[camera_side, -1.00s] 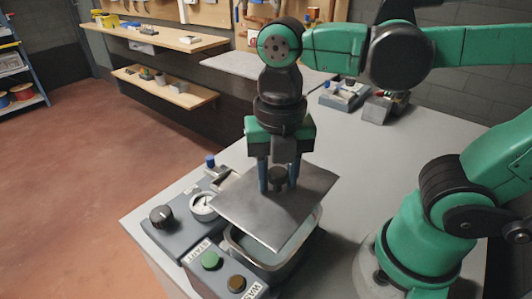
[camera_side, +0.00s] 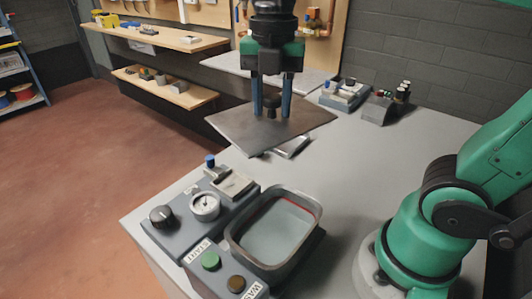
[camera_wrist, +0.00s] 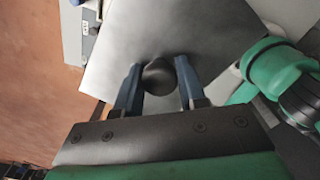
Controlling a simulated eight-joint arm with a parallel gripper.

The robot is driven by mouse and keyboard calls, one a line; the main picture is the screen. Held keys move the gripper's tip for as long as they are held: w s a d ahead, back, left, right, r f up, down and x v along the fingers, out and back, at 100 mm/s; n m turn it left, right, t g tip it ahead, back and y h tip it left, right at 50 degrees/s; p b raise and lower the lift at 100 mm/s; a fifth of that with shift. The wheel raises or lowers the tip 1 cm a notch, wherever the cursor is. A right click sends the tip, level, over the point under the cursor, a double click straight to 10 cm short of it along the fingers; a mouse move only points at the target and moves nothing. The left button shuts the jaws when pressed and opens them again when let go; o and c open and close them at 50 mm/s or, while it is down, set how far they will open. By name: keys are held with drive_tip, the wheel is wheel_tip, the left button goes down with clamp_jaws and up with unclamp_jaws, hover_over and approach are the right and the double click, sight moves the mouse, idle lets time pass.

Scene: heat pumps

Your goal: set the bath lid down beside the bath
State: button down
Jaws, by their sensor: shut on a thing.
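The bath lid (camera_side: 265,130) is a flat grey metal plate with a dark round knob in its middle. My gripper (camera_side: 271,112) is shut on that knob, with one blue finger on each side, and holds the lid in the air beyond the bath. In the wrist view the lid (camera_wrist: 185,35) fills the middle, and my gripper (camera_wrist: 158,85) has its fingers at the knob. The bath (camera_side: 275,232) is a grey rectangular tub, now uncovered, with pale liquid and a red line along its inner wall.
A control panel (camera_side: 190,222) with a black dial, a gauge and buttons stands left of the bath. A small grey object (camera_side: 290,147) lies partly under the lid. The table right of the lid is clear.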

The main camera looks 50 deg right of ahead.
drive_tip(key=d+f+m, duration=0.4)
drive_tip(key=d+f, duration=0.4)
drive_tip(key=d, duration=0.1)
drive_tip(key=m, duration=0.3)
approach(328, 183)
drive_tip(key=shift+w, duration=0.1)
drive_tip(key=shift+f, duration=1.9)
drive_tip(key=shift+f, duration=1.15)
drive_tip(key=shift+c, duration=2.1)
unclamp_jaws()
drive_tip(key=shift+r, duration=2.8)
